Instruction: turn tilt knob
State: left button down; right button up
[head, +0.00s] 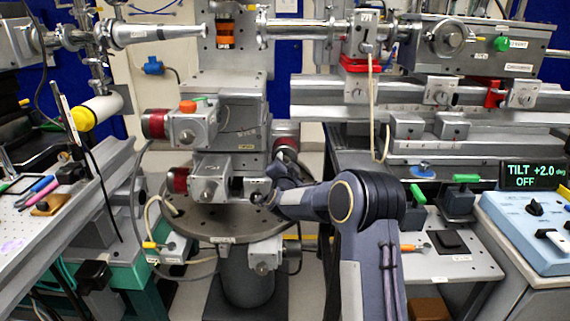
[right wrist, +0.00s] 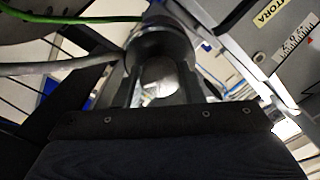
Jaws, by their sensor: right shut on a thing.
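My right arm reaches in from the lower right, and its gripper (head: 258,193) is at the lower motor stage above the round plate. In the right wrist view the two fingers (right wrist: 161,92) are closed around a dark round knob (right wrist: 160,42). My own gripper mostly hides this knob in the head view. The grey stage housing (head: 210,178) with a red end cap stands just left of the gripper. My left gripper is not in view.
A pale blue control box (head: 545,240) with a dial stands at the right. A round plate (head: 215,223) lies under the stage. A beam pipe (head: 160,32) crosses above. Green and grey cables (right wrist: 70,18) run close to the gripper in the wrist view. A tool bench (head: 75,200) flanks the left.

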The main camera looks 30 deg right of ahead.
jog(key=shift+f, duration=0.1)
jog(key=o, duration=1)
jog(key=shift+v, duration=3.95)
